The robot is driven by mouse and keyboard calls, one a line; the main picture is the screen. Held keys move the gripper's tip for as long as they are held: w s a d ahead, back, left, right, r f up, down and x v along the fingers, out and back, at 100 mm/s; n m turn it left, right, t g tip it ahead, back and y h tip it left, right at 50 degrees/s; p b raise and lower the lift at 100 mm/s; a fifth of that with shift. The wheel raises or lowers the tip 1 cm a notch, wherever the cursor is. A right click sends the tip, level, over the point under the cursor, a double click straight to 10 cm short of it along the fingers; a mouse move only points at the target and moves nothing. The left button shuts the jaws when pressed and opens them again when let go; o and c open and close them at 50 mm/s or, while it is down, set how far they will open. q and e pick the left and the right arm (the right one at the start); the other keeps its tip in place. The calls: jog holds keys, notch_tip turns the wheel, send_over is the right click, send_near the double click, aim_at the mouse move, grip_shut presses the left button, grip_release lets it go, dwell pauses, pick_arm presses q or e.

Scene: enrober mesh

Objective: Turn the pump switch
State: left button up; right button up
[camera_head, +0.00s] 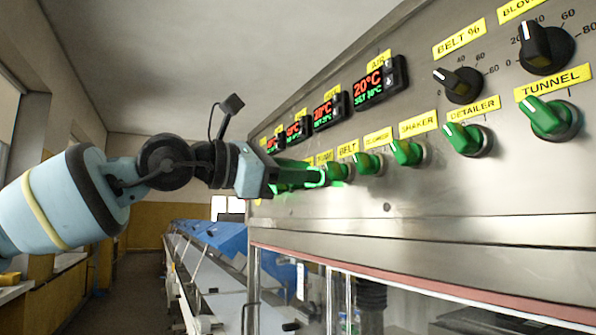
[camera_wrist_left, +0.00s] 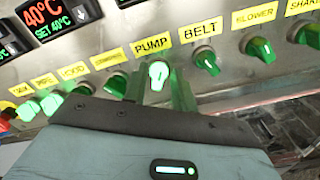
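The pump switch (camera_wrist_left: 158,74) is a small knob under the yellow PUMP label (camera_wrist_left: 152,45) in the left wrist view. It looks pale and brightly lit, and its handle stands nearly upright. My left gripper (camera_wrist_left: 160,92) has its two green-tinted fingers parted, one on each side of this knob. I cannot tell whether either finger touches it. In the head view my left gripper (camera_head: 300,176) reaches the panel from the left, and its fingers hide most of the pump switch. My right gripper is in neither view.
The belt switch (camera_head: 337,171) sits close to the right of my fingers, then the blower switch (camera_head: 367,163) and shaker switch (camera_head: 405,152). Red-and-green temperature displays (camera_head: 380,82) are above. A glazed cabinet section with a red edge (camera_head: 420,287) lies below the panel.

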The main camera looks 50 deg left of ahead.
pick_arm(q)
jog(key=c, duration=0.5)
grip_shut()
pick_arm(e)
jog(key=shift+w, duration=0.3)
pick_arm(q)
jog(key=shift+w+a+f+n+b, duration=0.1)
jog(key=shift+a+n+b, duration=0.1)
jog(key=shift+n+b, duration=2.05)
jog(key=shift+w+a+n+b, duration=0.15)
jog(key=shift+n+b, duration=0.8)
jog(key=shift+n, duration=2.6)
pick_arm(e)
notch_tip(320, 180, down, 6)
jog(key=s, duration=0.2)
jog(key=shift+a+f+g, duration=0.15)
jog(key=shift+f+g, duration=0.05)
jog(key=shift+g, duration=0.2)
pick_arm(q)
jog(key=shift+s+n, duration=0.1)
jog(key=shift+n, duration=0.2)
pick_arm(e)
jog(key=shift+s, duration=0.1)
pick_arm(q)
jog(key=o, duration=0.7)
grip_release()
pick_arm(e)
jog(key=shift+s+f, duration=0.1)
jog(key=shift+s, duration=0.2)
